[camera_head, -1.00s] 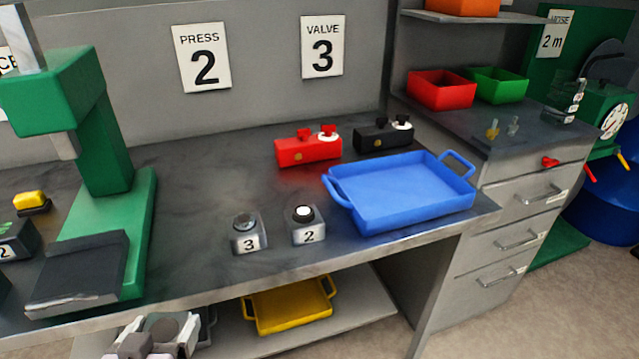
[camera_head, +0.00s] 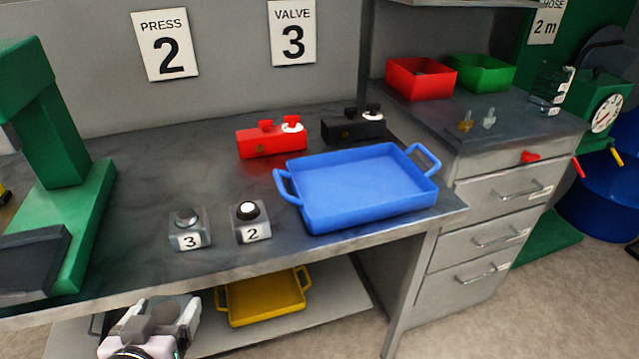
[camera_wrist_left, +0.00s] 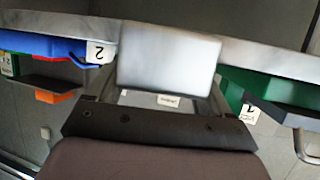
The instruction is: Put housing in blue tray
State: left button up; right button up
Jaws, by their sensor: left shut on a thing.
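The blue tray (camera_head: 365,187) lies empty on the front right of the bench, with a handle at each end. A blue edge at the left of the left wrist view (camera_wrist_left: 40,45) appears to be the same tray. My left gripper (camera_head: 150,325) is at the bottom left of the head view, in front of the bench edge and left of the tray. In the left wrist view it is shut on a plain light grey block (camera_wrist_left: 168,62), which I take to be the housing. Its far side is hidden. My right gripper is not in view.
Two small grey blocks, marked 3 (camera_head: 190,230) and 2 (camera_head: 250,222), stand left of the tray. A red valve block (camera_head: 272,142) and a black one (camera_head: 354,127) are behind it. A green press (camera_head: 60,150) stands left. A yellow tray (camera_head: 262,300) is on the lower shelf.

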aim_at(362, 197)
jog(key=i+l, duration=0.1)
jog(key=l, duration=0.5)
jog(key=i+l, duration=0.1)
jog(key=l, duration=0.5)
jog(key=i+l, duration=0.1)
jog(key=l, duration=0.5)
